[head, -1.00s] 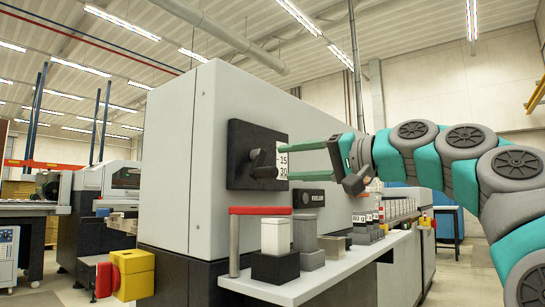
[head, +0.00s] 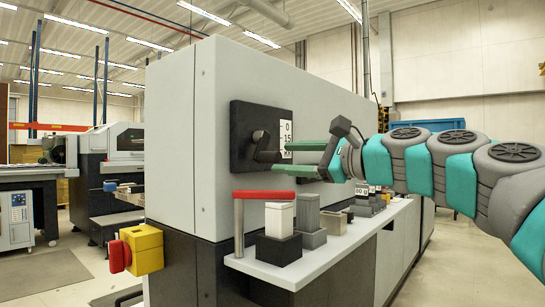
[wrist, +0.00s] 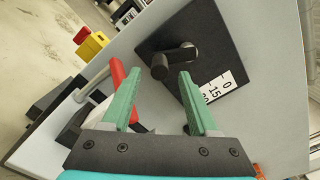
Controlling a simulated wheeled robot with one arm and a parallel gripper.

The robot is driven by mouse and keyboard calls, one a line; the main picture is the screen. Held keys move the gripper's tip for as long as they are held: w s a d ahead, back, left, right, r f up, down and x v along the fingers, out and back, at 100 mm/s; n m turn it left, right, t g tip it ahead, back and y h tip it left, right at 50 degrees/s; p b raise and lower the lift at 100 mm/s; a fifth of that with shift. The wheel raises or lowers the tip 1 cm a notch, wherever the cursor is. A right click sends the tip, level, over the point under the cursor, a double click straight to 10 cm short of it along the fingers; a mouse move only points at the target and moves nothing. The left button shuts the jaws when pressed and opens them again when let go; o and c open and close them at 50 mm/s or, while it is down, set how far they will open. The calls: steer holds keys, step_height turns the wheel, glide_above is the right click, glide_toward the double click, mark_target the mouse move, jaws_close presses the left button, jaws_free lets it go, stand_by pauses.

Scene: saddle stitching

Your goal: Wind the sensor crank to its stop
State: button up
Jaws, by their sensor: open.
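The crank (head: 263,146) is a dark lever with a round grip on a square black plate (head: 241,121) on the grey machine's side. In the wrist view, the crank's round grip (wrist: 160,67) points toward me, with its arm running right. A white scale (head: 286,130) beside it shows 0 and 15; lower marks are partly hidden by a finger. My gripper (head: 283,157) has green fingers and is open and empty. Its fingers point at the plate from the right. In the wrist view, the crank grip lies between and beyond the fingertips (wrist: 160,82), apparently not touching them.
Below the plate, a white shelf (head: 300,276) carries a red-topped handle (head: 264,195) and several grey and white blocks (head: 309,214). They stand close under my gripper. A yellow box with a red knob (head: 143,248) projects at the lower left. Floor at the left is open.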

mark_target(279, 158)
steer(key=x, duration=0.4)
steer(key=shift+w+a+f, duration=0.1)
steer(key=shift+w+a, duration=0.15)
steer(key=shift+a, duration=0.05)
jaws_close()
stand_by(0.3)
